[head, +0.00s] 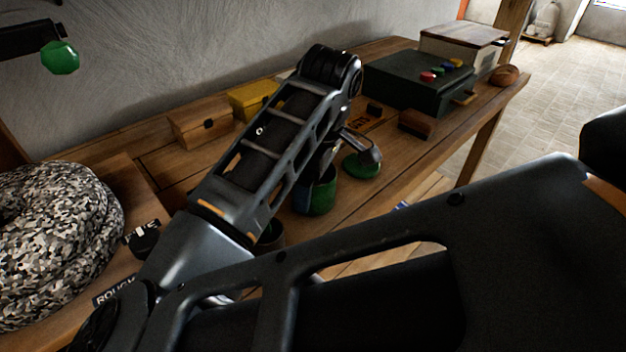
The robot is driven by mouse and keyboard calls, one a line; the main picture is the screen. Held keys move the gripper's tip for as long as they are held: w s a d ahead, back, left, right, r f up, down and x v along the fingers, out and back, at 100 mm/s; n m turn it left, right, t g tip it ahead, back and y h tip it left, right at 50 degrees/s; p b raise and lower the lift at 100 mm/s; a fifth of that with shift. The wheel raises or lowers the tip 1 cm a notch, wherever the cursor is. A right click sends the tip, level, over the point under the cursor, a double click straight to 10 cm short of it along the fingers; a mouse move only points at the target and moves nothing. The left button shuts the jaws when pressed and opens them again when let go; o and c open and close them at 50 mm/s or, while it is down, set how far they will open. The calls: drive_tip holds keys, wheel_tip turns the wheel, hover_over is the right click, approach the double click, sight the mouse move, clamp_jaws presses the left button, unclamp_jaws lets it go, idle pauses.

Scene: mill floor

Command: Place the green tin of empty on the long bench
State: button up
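A green tin (318,196), with a blue patch on its left side, shows below my arm at the wooden long bench (420,140). Its upper part is partly hidden by the arm, and I cannot tell whether it touches the bench. My gripper (350,152) is mostly hidden behind my forearm, just above and beside the tin. A grey part of it shows over a round green thing (362,167) to the right of the tin. I cannot see the fingertips clearly, nor whether they hold anything.
A dark box with coloured buttons (415,82) and a lidded pale box (462,50) stand at the bench's far end. A brown block (416,124), wooden box (201,126) and yellow box (252,100) stand nearby. A speckled ring (55,235) lies at left.

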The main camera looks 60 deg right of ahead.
drive_tip(key=shift+f+b, duration=0.2)
drive_tip(key=shift+b, duration=0.1)
drive_tip(key=o, duration=1.1)
drive_tip(key=shift+r, duration=0.1)
wheel_tip(320, 180, up, 12)
drive_tip(key=s, duration=0.1)
drive_tip(key=shift+s, duration=0.2)
drive_tip(key=shift+d, duration=0.15)
